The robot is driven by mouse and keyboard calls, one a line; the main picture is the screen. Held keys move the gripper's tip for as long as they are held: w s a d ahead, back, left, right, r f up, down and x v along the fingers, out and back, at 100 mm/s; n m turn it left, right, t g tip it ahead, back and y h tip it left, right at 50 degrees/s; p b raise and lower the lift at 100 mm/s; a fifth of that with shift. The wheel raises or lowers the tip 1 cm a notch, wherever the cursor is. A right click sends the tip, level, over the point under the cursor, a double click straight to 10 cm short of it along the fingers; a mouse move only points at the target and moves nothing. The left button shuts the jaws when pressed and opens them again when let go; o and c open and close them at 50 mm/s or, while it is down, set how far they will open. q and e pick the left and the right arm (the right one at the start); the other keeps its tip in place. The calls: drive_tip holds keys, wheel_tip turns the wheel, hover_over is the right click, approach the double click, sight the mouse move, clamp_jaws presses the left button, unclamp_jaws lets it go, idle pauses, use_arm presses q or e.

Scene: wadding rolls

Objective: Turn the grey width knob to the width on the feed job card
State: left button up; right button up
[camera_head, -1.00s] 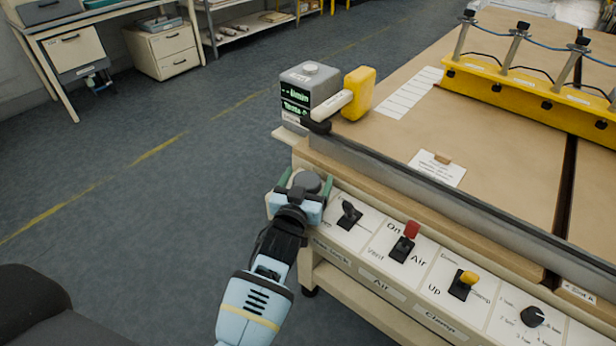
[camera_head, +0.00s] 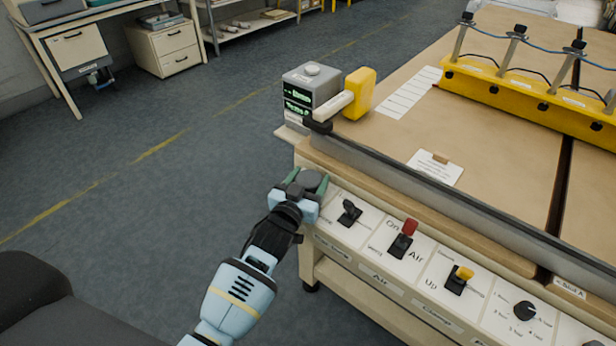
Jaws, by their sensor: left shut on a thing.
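The grey width knob (camera_head: 311,180) is at the left end of the sloped control panel. My left gripper (camera_head: 300,187) is shut on it, with green-tipped fingers around its sides. The knob's markings are hidden behind the gripper. A white card with a small brown clip (camera_head: 436,167) lies on the table; its print is too small to read, so I cannot tell if it is the feed job card. A grey display box (camera_head: 311,91) with green text stands at the table corner; its digits are not legible. My right gripper is not in view.
Right of the knob are a black lever (camera_head: 349,212), a red-capped Air switch (camera_head: 405,238), a yellow-capped switch (camera_head: 459,279) and a black dial (camera_head: 525,310). Open floor lies left.

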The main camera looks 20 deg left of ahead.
use_arm(q)
drive_tip(key=m+h, duration=0.1)
drive_tip(key=m+h+p, duration=0.1)
drive_tip(key=h, duration=0.1)
drive_tip(key=shift+w+a+r+g, duration=0.1)
drive_tip(key=shift+a+r+g, duration=0.05)
drive_tip(key=shift+g, duration=0.15)
drive_tip(key=shift+m+g+h+p, duration=0.3)
drive_tip(key=shift+m+h, duration=0.4)
drive_tip(key=shift+h, duration=0.4)
drive_tip(key=shift+f+m+g+h, duration=0.3)
drive_tip(key=shift+m+g+h, duration=0.3)
drive_tip(key=shift+h, duration=0.4)
drive_tip(key=m+g+h+b, duration=0.1)
drive_tip(key=m+h+b, duration=0.1)
drive_tip(key=h, duration=0.1)
drive_tip(key=shift+m+g, duration=0.3)
drive_tip(key=shift+g, duration=0.1)
drive_tip(key=shift+h, duration=0.3)
drive_tip(key=shift+m+g+h+b, duration=0.35)
drive_tip(key=shift+m+g+h, duration=0.15)
drive_tip(key=shift+m+g, duration=0.1)
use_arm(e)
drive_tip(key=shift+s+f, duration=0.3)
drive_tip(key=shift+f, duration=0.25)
use_arm(q)
drive_tip(key=shift+r, duration=0.1)
